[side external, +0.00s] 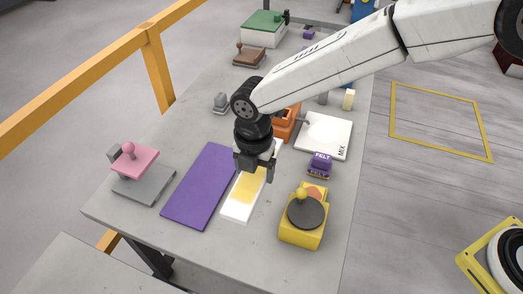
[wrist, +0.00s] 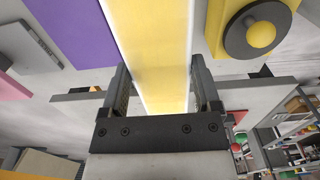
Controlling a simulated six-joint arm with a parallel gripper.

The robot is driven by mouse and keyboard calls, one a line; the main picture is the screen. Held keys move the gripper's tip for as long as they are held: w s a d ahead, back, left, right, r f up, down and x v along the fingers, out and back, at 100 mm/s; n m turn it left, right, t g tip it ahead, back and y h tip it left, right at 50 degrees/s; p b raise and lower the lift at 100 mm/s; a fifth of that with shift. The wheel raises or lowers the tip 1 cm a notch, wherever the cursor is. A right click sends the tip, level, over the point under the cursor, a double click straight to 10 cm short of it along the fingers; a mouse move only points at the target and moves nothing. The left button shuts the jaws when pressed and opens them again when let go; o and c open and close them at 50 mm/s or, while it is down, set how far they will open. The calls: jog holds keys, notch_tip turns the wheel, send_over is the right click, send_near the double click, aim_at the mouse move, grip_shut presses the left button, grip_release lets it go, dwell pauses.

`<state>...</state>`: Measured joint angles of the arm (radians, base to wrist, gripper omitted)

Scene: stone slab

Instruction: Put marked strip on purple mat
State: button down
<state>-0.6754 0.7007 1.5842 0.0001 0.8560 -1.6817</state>
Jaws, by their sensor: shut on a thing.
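The marked strip (side external: 237,207) is a long white piece with a yellow band along it. My gripper (side external: 254,172) points down over its far part, and its fingers are shut on the strip's two long sides. In the wrist view the strip (wrist: 150,45) runs between the fingers of my gripper (wrist: 160,88). The purple mat (side external: 198,187) lies flat on the slab just left of the strip, bare and roughly parallel to it. The mat (wrist: 75,25) also shows at upper left in the wrist view. I cannot tell whether the strip is clear of the slab.
A yellow block with a dark disc and knob (side external: 304,218) stands close right of the strip. A pink-handled grey piece (side external: 145,182) stands left of the mat. A purple felt block (side external: 320,164), a white box (side external: 325,135) and an orange piece (side external: 284,126) stand farther back.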

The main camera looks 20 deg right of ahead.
jog(key=shift+s+d+r, duration=0.35)
jog(key=shift+s+r, duration=0.4)
jog(key=shift+r, duration=0.1)
jog(key=shift+w, duration=0.1)
jog(key=w+a+f, duration=0.4)
jog(key=w+a, duration=0.1)
jog(key=w, duration=0.2)
send_over(216, 184)
jog(key=shift+s+d+f, duration=0.1)
jog(key=shift+s+f, duration=0.05)
jog(key=shift+f, duration=2.45)
jog(key=shift+f, duration=0.15)
jog(key=shift+w+a+f, duration=0.2)
jog(key=shift+w+f, duration=0.05)
jog(key=shift+f, duration=1.5)
jog(key=shift+f, duration=0.15)
